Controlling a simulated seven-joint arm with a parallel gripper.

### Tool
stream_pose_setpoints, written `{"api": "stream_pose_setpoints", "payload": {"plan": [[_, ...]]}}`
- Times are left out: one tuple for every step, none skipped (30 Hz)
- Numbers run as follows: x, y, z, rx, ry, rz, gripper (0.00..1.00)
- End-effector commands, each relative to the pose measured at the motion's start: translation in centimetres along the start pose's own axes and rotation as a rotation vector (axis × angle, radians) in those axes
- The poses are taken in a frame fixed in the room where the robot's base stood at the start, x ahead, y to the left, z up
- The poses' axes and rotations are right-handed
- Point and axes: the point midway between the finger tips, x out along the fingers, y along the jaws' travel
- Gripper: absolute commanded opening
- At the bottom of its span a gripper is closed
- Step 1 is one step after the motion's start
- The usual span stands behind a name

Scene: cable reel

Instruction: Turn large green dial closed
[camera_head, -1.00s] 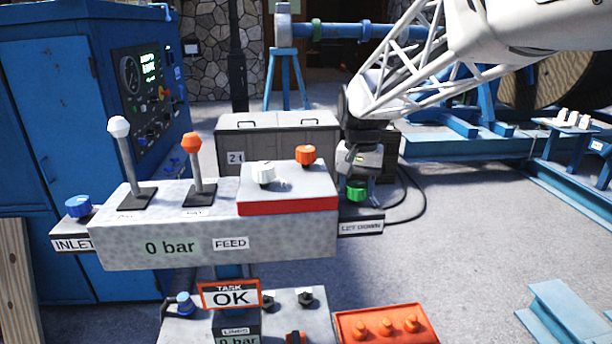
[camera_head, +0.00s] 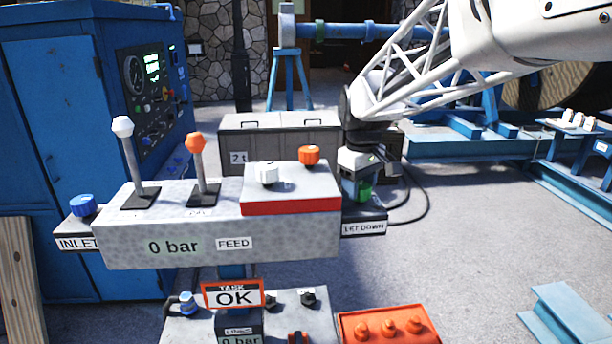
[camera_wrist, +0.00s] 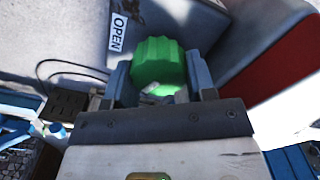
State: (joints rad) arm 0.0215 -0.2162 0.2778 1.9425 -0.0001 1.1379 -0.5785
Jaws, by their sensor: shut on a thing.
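The large green dial (camera_head: 364,191) stands on the bracket at the right end of the control box, above a label that reads roughly "LET DOWN". In the wrist view the dial (camera_wrist: 158,65) is a ribbed green knob between my two fingers. My gripper (camera_head: 357,188) points down over it, and in the wrist view my gripper (camera_wrist: 160,82) has one finger on each side of the dial, shut on it. An "OPEN" label (camera_wrist: 118,32) shows beside the dial. The dial's far side and any pointer mark are hidden.
The control box (camera_head: 125,245) reads "0 bar FEED" and carries two levers, a white knob (camera_head: 267,173) and an orange knob (camera_head: 309,155). A blue inlet knob (camera_head: 83,205) sits at the left. A "TASK OK" sign (camera_head: 232,295) stands below.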

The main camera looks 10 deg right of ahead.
Motion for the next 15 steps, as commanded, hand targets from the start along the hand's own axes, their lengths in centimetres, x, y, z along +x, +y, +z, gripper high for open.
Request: {"api": "stream_pose_setpoints", "payload": {"plan": [[0.0,-0.04,0.02,-0.043,0.0,0.0,0.27],[-0.01,-0.06,0.03,-0.07,0.0,0.0,0.27],[-0.02,-0.07,0.03,-0.106,0.0,0.0,0.27],[-0.03,-0.08,0.03,-0.131,0.0,0.0,0.27],[-0.03,-0.09,0.03,-0.155,0.0,0.0,0.27],[-0.04,-0.11,0.03,-0.187,0.0,0.0,0.27],[-0.05,-0.12,0.03,-0.209,0.0,0.0,0.27],[-0.05,-0.13,0.04,-0.231,0.0,0.0,0.27],[-0.05,-0.14,0.04,-0.258,0.0,0.0,0.27],[-0.05,-0.14,0.04,-0.275,0.0,0.0,0.27],[-0.05,-0.15,0.04,-0.293,0.0,0.0,0.27],[-0.05,-0.16,0.05,-0.314,0.001,0.0,0.27],[-0.05,-0.16,0.05,-0.327,0.001,0.0,0.27],[-0.05,-0.17,0.05,-0.34,0.001,0.0,0.27],[-0.06,-0.17,0.05,-0.355,0.001,0.0,0.27]]}}
